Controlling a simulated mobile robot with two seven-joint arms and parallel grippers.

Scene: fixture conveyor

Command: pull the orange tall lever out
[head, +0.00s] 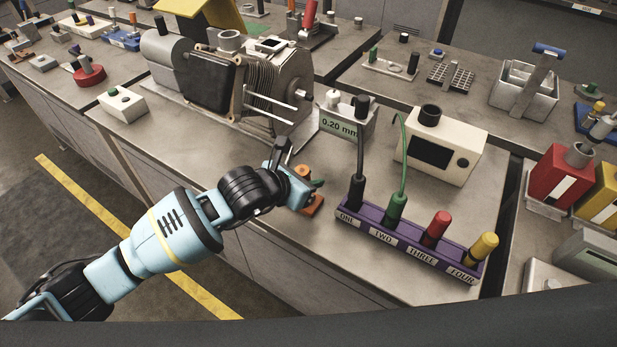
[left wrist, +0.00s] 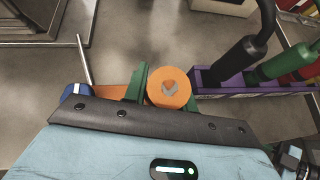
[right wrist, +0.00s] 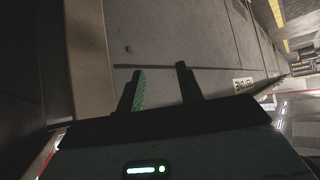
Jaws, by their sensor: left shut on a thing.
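The orange tall lever has a round orange top with a grey mark, seen from above in the left wrist view (left wrist: 168,86). In the head view its orange top (head: 303,170) shows just behind my left gripper (head: 312,184). The gripper is shut on the lever, with green finger pads on either side of it. An orange base (head: 314,206) shows below the gripper on the bench. The lower shaft is hidden by the gripper. My right gripper (right wrist: 161,84) shows only in the right wrist view. Its fingers are apart and empty, away from the bench top.
A purple strip (head: 410,248) with numbered sockets and coloured plugs stands close to the right. Behind are a 0.20 mm display box (head: 340,128), a cream meter (head: 468,145) and a finned machine (head: 280,85). The bench's front edge is near, with bare top left of the gripper.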

